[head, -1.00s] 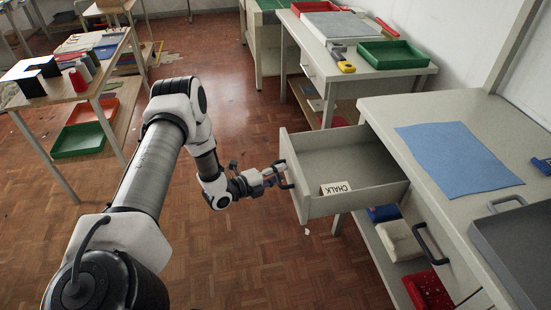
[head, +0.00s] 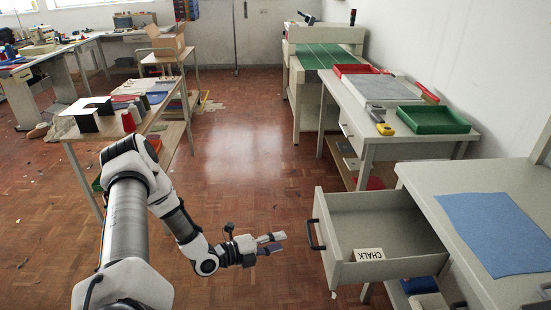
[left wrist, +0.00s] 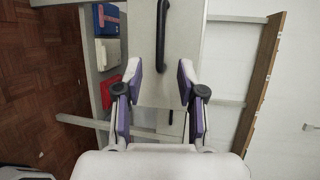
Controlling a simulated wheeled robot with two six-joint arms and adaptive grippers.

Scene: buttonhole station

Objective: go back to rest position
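My left gripper (head: 272,243) is empty, a little left of the open drawer's black handle (head: 316,235) and apart from it. The left wrist view shows its two purple-lined fingers (left wrist: 161,78) spread, with nothing between them. A black handle (left wrist: 161,38) on a pale front shows beyond the fingertips. The drawer (head: 385,272) is pulled out of the bench, and a card marked CHALK (head: 369,254) is in it. My left arm reaches forward, bent at the elbow. My right gripper is not in view.
A blue cloth (head: 495,232) lies on the bench at right. A green tray (head: 433,119) and a yellow-handled tool (head: 384,129) lie on the table behind. The floor (head: 240,150) between is mostly clear.

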